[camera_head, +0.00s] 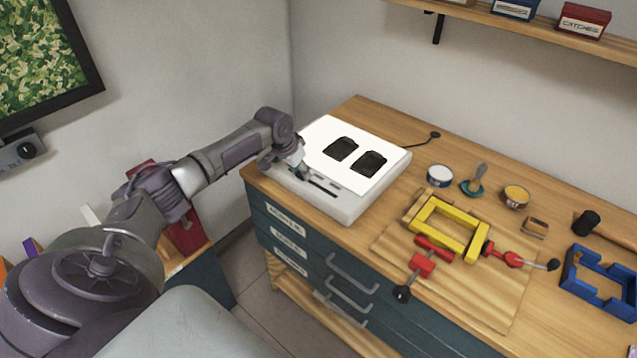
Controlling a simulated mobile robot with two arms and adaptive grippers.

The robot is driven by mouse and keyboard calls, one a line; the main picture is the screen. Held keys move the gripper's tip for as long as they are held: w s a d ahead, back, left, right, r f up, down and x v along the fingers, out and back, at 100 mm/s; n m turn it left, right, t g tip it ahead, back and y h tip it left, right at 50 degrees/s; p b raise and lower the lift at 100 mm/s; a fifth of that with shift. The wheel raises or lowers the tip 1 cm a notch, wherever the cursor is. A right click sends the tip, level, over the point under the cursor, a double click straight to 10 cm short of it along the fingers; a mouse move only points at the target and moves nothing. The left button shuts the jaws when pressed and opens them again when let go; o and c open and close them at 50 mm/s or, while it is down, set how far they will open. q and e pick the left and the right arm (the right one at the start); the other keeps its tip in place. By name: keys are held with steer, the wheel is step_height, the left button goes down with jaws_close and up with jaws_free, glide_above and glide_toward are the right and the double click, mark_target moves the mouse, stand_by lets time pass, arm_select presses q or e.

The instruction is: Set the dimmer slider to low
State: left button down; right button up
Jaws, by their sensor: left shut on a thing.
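A white light box (355,202) with a lit top sits at the back left of the wooden workbench. Two dark pieces lie on its bright panel. A dark slider slot (322,188) runs along its near edge. My left gripper (300,174) reaches in from the left and is at the left end of this slot. It is shut on the small slider knob there, which the fingers mostly hide. The scale marks are too small to read. My right gripper is not in view.
A yellow frame (450,228) and a red clamp (422,264) lie on a board right of the box. A white tin (440,175), an open tin (516,196) and a blue frame (597,285) stand farther right. Drawers with handles (350,288) form the bench front.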

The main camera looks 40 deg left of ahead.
arm_select(q)
steer(key=a, duration=0.2)
steer(key=shift+w+a+b, duration=0.15)
steer(key=shift+a+b, duration=0.15)
steer(key=shift+a, duration=0.05)
steer(key=shift+a+r, duration=0.1)
steer(key=c, duration=1.1)
jaws_free()
steer(key=o, duration=0.3)
steer(key=shift+a, duration=0.15)
steer(key=v, duration=1.2)
